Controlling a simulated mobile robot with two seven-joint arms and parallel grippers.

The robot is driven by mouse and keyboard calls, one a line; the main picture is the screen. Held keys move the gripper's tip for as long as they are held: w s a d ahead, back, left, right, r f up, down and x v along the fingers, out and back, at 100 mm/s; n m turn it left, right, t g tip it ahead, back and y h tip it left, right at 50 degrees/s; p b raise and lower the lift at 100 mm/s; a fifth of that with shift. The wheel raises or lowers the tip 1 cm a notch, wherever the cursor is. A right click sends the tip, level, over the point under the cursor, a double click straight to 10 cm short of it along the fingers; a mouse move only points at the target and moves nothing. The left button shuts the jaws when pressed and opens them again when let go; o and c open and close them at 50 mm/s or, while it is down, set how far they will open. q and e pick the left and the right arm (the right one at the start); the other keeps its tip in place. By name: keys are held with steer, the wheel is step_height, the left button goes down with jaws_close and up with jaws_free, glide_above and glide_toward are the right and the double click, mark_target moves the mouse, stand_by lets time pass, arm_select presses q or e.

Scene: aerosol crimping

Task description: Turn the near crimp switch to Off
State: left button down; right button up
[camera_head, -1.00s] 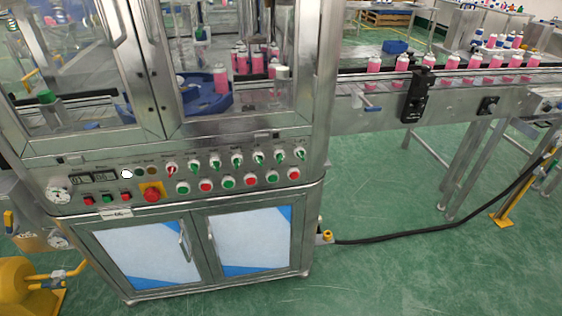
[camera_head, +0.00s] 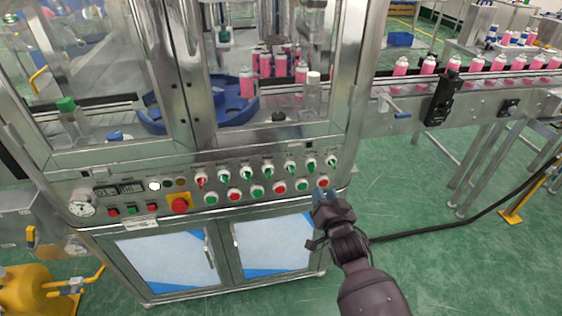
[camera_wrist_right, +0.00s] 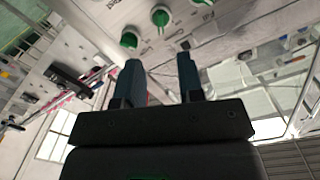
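A row of rotary switches runs along the cabinet's control panel. The leftmost has a red handle (camera_head: 201,180); several others are green, including the rightmost green switch (camera_head: 332,162). Labels are too small to read, so I cannot tell which is the near crimp switch. My right gripper (camera_head: 326,194) is just below the panel's right end, near the last red push button (camera_head: 323,182). In the right wrist view my right gripper (camera_wrist_right: 160,76) has its two fingers apart with nothing between them. Green switches, such as one green knob (camera_wrist_right: 160,17), show beyond the fingertips. My left gripper is out of view.
Push buttons sit below the switches, with a red emergency stop (camera_head: 180,205) at left. Glass doors (camera_head: 275,80) rise above the panel and cabinet doors (camera_head: 275,245) lie below. A conveyor (camera_head: 480,82) with pink cans extends right. The floor at right is mostly clear.

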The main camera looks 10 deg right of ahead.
mark_target(315, 168)
steer(key=shift+m, duration=0.6)
steer(key=w, duration=0.3)
steer(key=w+b, duration=0.1)
steer(key=w, duration=0.6)
steer(key=shift+w+d+r, duration=0.1)
steer(key=shift+w+r, duration=0.05)
steer(key=shift+r, duration=0.1)
jaws_close()
